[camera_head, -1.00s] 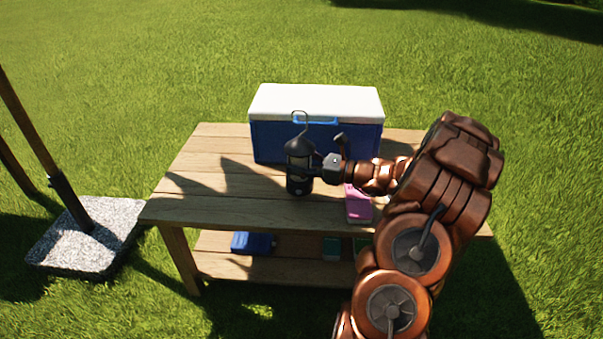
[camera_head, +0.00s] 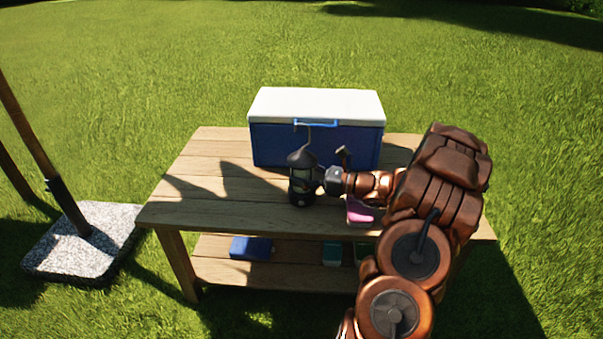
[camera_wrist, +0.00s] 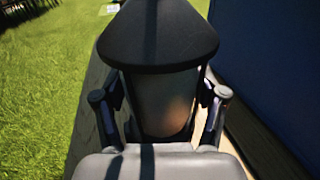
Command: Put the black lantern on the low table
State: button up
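The black lantern (camera_head: 301,192) is upright over the wooden table (camera_head: 210,213), in front of the cooler. Its handle loop stands up above its cone-shaped cap. My gripper (camera_head: 318,180) comes in from the right and is shut on the lantern. In the wrist view, the lantern (camera_wrist: 160,45) fills the middle, with one finger of my gripper (camera_wrist: 163,105) on each side of its glass body. The lantern's base is hidden there. I cannot tell whether its base touches the tabletop. No other table is in view.
A blue cooler with a white lid (camera_head: 315,104) stands at the back of the table. A pink item (camera_head: 360,211) lies right of the lantern, partly under my arm. A blue item (camera_head: 251,248) and a green item (camera_head: 332,253) are on the lower shelf. A stone base (camera_head: 85,243) with a pole stands left.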

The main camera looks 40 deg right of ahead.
jog(key=o, duration=0.4)
jog(key=shift+o, duration=0.2)
jog(key=shift+r, duration=0.15)
jog(key=p+v, duration=0.3)
jog(key=v, duration=0.8)
jog(key=shift+w+r, duration=0.1)
jog(key=shift+s+d, duration=0.3)
jog(key=shift+s, duration=0.15)
